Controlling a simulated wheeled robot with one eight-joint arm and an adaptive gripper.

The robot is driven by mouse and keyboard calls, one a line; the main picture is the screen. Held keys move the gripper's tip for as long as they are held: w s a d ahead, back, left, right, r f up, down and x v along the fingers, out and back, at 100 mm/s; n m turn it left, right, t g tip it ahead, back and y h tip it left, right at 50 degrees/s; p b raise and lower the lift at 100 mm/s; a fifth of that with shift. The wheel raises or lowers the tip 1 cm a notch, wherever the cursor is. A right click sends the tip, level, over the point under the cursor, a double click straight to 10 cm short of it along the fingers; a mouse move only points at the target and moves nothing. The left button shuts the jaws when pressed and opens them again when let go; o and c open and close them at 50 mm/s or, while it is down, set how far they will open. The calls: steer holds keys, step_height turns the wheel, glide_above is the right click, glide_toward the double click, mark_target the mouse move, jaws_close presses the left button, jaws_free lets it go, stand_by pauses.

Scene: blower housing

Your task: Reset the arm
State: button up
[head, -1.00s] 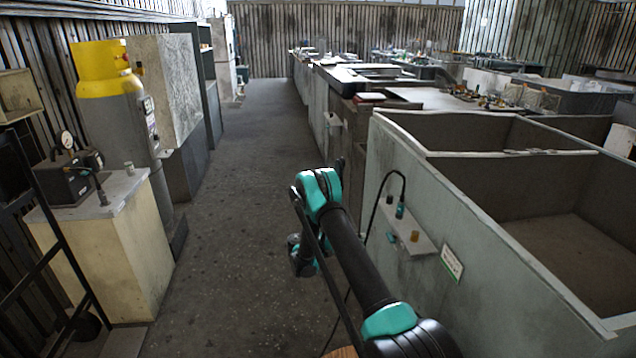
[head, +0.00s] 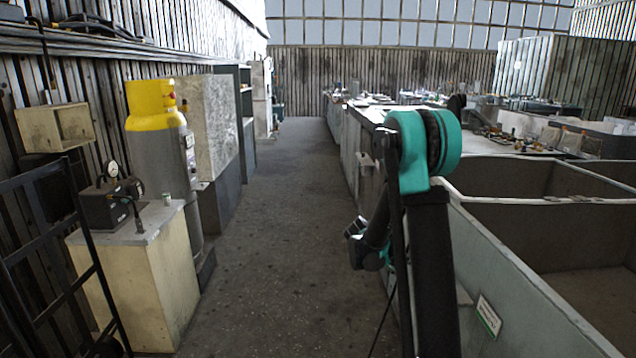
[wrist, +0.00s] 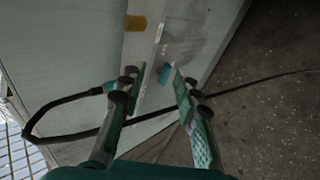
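My gripper (wrist: 158,76) shows in the wrist view with its two teal and black fingers apart and nothing held between them. It faces a pale ledge (wrist: 160,38) on the side of the grey bin. A small teal part (wrist: 165,74) shows in the gap between the fingertips, and I cannot tell how far beyond them it lies.
A large grey open bin (head: 500,285) stands close on the right. A black cable (wrist: 60,98) loops behind the fingers. On the left are a cream cabinet (head: 140,285), a yellow-topped cylinder (head: 157,155) and a black rack (head: 50,265). The aisle floor (head: 265,240) ahead is clear.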

steer(key=s+a+m+t+y, duration=0.1)
steer(key=s+a+y, duration=0.3)
steer(key=s, duration=0.9)
steer(key=s+a+t+y, duration=0.1)
steer(key=s+a+y, duration=0.4)
steer(key=s, duration=0.9)
steer(key=shift+s+a+r+m, duration=0.2)
steer(key=shift+a+r+m, duration=0.25)
steer(key=shift+a, duration=0.4)
